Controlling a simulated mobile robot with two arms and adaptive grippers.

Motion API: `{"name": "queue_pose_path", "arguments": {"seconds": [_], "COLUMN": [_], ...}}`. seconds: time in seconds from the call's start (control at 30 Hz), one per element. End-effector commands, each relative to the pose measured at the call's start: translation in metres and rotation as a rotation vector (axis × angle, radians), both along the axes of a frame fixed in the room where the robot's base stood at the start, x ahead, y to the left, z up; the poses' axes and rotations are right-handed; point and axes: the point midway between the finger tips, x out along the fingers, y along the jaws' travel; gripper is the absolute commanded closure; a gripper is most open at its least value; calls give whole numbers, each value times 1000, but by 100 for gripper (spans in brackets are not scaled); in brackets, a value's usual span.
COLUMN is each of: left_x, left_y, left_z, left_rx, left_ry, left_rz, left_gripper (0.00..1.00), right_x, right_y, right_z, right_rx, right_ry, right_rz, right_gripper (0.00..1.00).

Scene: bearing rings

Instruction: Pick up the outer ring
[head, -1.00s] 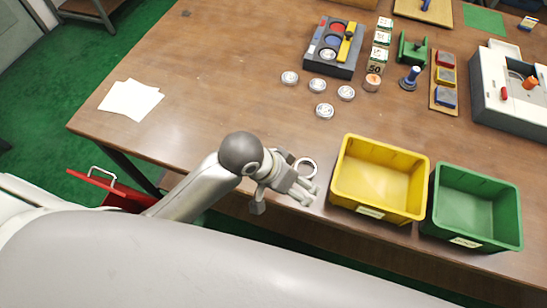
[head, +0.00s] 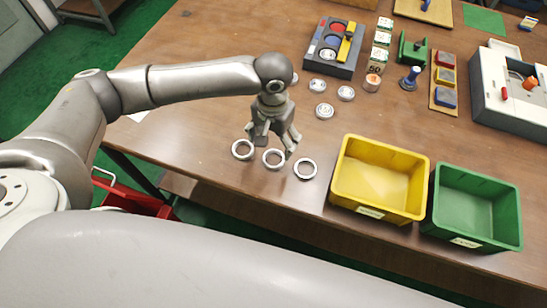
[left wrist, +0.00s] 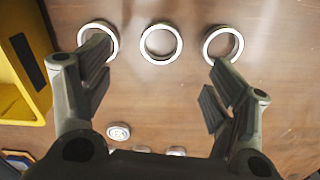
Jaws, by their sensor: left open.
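Three silver rings lie in a row on the table near its front edge. In the head view they are the left ring (head: 242,150), the middle ring (head: 273,159) and the right ring (head: 305,169). My left gripper (head: 272,142) is open and empty, pointing down above the row, close to the left and middle rings. In the left wrist view its fingers (left wrist: 155,95) are spread wide, with the middle ring (left wrist: 161,44) beyond the gap between them. The fingers partly cover the two side rings there. Which ring is the outer ring, I cannot tell. My right gripper is not in view.
A yellow bin (head: 380,178) stands right of the rings, with a green bin (head: 473,205) beside it. Several small round parts, including one (head: 324,111), lie behind the gripper. A grey tray (head: 334,47) and small boxes stand farther back.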

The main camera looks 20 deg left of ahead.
Motion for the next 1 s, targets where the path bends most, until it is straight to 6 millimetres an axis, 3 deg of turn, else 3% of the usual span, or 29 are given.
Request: {"name": "queue_pose_path", "arguments": {"seconds": [0.2, 0.47, 0.73, 1.0], "left_x": [0, 2, 6, 7], "left_y": [0, 1, 3, 3], "left_z": [-35, -54, -90, -100], "left_rx": [2, 1, 0, 0], "left_ry": [3, 0, 2, -1], "left_rz": [1, -1, -2, -2], "left_gripper": [21, 21, 21, 21], "right_x": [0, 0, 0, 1], "right_y": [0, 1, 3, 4], "right_z": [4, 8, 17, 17], "right_rx": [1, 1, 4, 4], "right_ry": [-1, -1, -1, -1], "right_rz": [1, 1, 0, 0], "right_gripper": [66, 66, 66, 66]}}
